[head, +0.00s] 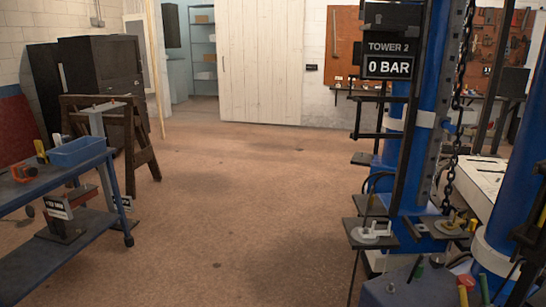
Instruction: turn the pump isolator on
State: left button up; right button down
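No part in the head view is legibly marked as the pump isolator, so I cannot tell which one it is. A pale handle on a round base (371,233) sits on a dark plate on the blue frame at right. A yellow fitting (448,226) sits on another plate just right of it. Above them, a black display (389,67) reads "TOWER 2" and "0 BAR". Neither of my grippers is in view.
A blue-framed cart (62,181) with a blue tray (77,152) stands at left, beside a brown trestle (120,130). Blue columns and a hanging chain (450,150) crowd the right. The middle floor (240,200) is clear.

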aim_at(465, 280)
jog(key=z, duration=1.5)
